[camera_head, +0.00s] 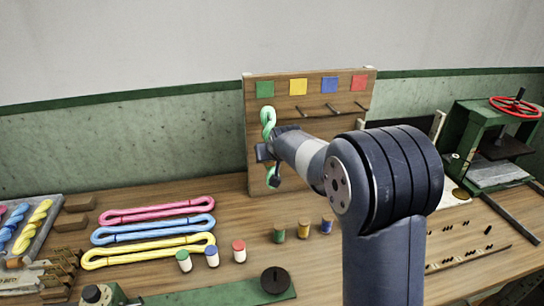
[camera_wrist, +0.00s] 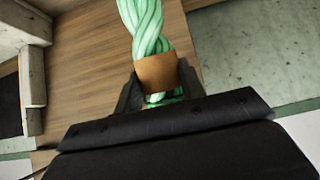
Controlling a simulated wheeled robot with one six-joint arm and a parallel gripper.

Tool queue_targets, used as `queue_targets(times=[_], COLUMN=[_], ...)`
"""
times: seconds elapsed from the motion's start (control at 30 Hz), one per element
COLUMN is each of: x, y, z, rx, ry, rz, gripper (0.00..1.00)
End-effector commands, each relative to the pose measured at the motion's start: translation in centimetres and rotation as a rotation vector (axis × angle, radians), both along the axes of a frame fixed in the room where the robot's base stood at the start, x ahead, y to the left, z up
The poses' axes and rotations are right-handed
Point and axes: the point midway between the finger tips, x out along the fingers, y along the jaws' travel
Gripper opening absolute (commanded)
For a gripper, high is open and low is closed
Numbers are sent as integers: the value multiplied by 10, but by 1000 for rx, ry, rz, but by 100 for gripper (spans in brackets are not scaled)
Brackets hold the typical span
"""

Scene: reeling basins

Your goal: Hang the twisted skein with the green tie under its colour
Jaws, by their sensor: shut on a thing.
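My gripper (camera_head: 266,153) is shut on a mint-green twisted skein (camera_head: 267,118), which hangs upright in front of the wooden board (camera_head: 312,140). In the wrist view my gripper (camera_wrist: 158,90) has its fingers on either side of a brown band around the skein (camera_wrist: 145,20). The skein's upper loop is just below the green square (camera_head: 265,89). The peg under that square is hidden, so I cannot tell if the loop is around it. The skein's lower end shows below my gripper.
Yellow (camera_head: 298,87), blue (camera_head: 329,85) and red (camera_head: 359,83) squares have bare pegs below. Pink (camera_head: 155,211), blue (camera_head: 150,230) and yellow (camera_head: 150,250) loops lie on the table. Small jars (camera_head: 304,228) stand before the board. A green press (camera_head: 490,145) is at right.

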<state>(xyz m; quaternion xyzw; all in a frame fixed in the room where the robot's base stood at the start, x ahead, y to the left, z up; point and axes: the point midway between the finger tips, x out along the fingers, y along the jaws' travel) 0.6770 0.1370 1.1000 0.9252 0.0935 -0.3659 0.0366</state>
Motion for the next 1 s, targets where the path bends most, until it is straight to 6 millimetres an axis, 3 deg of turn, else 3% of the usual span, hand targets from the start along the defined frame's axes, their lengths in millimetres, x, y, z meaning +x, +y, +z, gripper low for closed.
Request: queue_targets(times=[0.33, 0.67, 1.0], x=[0, -3, -38], y=[0, -1, -7], z=[0, 3, 36], rx=[0, 0, 1], ry=[-1, 0, -4], rz=[0, 0, 0], gripper=[63, 63, 63])
